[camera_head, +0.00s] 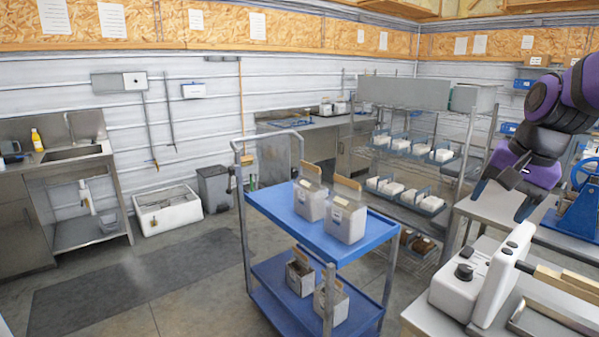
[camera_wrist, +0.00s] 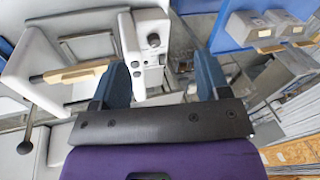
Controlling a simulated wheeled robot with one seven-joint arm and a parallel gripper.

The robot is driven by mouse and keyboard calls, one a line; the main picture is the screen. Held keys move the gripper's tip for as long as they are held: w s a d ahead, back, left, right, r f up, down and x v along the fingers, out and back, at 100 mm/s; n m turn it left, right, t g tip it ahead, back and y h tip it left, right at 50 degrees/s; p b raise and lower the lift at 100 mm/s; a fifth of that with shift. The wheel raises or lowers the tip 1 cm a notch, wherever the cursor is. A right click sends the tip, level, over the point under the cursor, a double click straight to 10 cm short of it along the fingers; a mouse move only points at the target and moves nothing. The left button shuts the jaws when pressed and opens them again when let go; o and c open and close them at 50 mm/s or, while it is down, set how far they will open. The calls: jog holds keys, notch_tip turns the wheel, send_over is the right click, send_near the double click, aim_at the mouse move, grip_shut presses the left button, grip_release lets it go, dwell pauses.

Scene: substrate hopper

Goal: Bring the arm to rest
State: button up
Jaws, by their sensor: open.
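My purple and black arm comes in at the upper right of the head view. My gripper (camera_head: 502,188) hangs over the steel table at the right, above and behind the white machine. In the wrist view my gripper (camera_wrist: 165,82) shows two dark blue fingers spread apart with nothing between them. The white machine (camera_head: 480,277), with a black knob and a lever, lies beyond the fingers; it also shows in the wrist view (camera_wrist: 147,38).
A blue cart (camera_head: 272,208) with grey containers (camera_head: 345,218) on both shelves stands in the middle. A wire rack (camera_head: 455,160) with white bags is behind it. A blue press (camera_head: 580,212) stands at the right. The floor at the left, with a dark mat (camera_head: 130,280), is clear.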

jog(key=s+a+r+n+t, duration=0.1)
jog(key=s+n, duration=0.3)
jog(key=s, duration=0.4)
jog(key=s+a+r+n+t+h, duration=0.1)
jog(key=s+a+n, duration=0.2)
jog(key=s, duration=0.5)
jog(key=shift+s+a+r+n, duration=0.25)
jog(key=shift+r+n, duration=0.15)
jog(key=shift+n, duration=0.1)
dwell(0.9)
